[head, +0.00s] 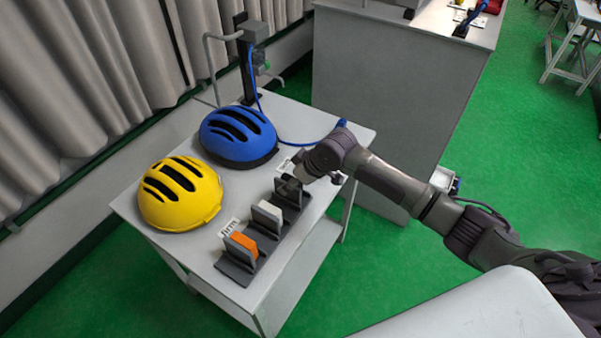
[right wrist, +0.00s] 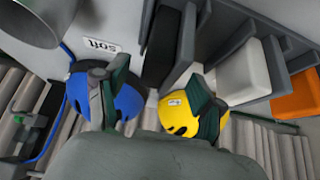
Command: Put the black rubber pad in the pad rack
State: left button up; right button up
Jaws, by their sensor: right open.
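The grey pad rack (head: 240,269) stands along the table's right side. The black rubber pad (right wrist: 161,48) appears between two grey rack walls in the right wrist view, at the "Soft" label end. In the head view my right gripper mostly hides that far slot. My right gripper (head: 288,183) is at the far end of the rack. Its fingers (right wrist: 158,76) are open and spread to either side of the black pad in the picture; I cannot tell whether they touch it. My left gripper is not in view.
A white pad (head: 267,212) and an orange pad (head: 241,245) stand in the rack's other slots. A yellow helmet (head: 180,195) and a blue helmet (head: 238,135) lie left of the rack. A post (head: 246,70) with a blue cable stands at the back.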

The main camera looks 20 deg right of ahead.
jog(key=v, duration=1.1)
